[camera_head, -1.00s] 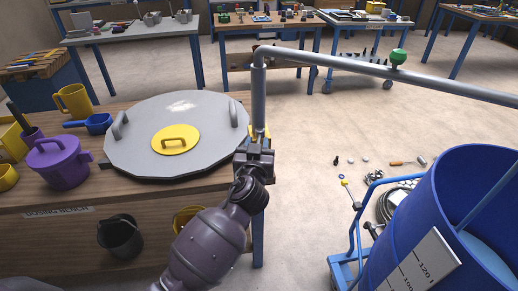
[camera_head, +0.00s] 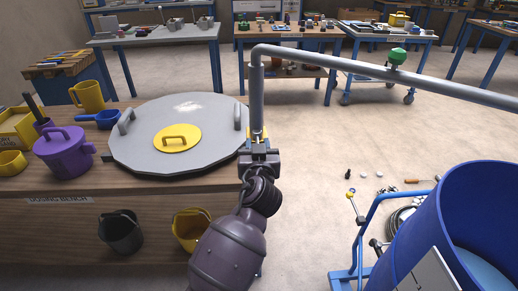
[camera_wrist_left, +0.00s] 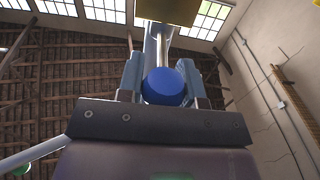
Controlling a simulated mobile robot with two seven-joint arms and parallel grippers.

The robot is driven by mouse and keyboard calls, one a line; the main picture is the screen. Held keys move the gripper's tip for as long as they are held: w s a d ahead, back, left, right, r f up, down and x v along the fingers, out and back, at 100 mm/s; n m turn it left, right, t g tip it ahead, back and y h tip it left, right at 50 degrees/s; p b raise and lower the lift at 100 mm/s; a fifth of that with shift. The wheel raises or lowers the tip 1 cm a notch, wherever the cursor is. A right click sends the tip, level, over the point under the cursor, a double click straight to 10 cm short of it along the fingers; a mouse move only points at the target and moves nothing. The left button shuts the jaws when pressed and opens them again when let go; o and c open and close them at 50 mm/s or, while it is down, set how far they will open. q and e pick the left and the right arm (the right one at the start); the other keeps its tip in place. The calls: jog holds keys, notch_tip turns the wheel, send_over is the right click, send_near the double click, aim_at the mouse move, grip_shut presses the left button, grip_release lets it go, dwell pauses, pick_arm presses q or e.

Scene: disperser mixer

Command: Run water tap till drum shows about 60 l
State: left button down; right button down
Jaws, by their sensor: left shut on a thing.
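My left gripper (camera_head: 259,150) is at the foot of the grey upright water pipe (camera_head: 256,98), beside the round-lidded vessel. In the left wrist view a round blue knob (camera_wrist_left: 164,88) sits between its two fingers, and the gripper is shut on it. The pipe bends and runs right, past a green knob (camera_head: 397,56), towards the drum. The blue drum (camera_head: 405,240) stands at the lower right, cut off by the frame. Pale blue water (camera_head: 484,272) shows inside it. Its white scale plate (camera_head: 428,274) is mostly cut off, so no level can be read. My right gripper is not in view.
The wooden dosing bench (camera_head: 60,228) holds a grey lid (camera_head: 215,152) with a yellow hatch, a purple jug (camera_head: 64,152) and a yellow jug (camera_head: 88,96). A blue trolley frame (camera_head: 362,235) stands by the drum. Small items lie on otherwise clear floor.

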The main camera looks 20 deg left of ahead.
pick_arm(q)
jog(key=shift+d+y, duration=0.15)
jog(key=shift+y, duration=0.15)
jog(key=shift+n, duration=0.3)
jog(key=shift+r+b, duration=0.1)
jog(key=shift+b, duration=0.2)
jog(key=c, duration=1.1)
grip_release()
jog(key=o, duration=0.3)
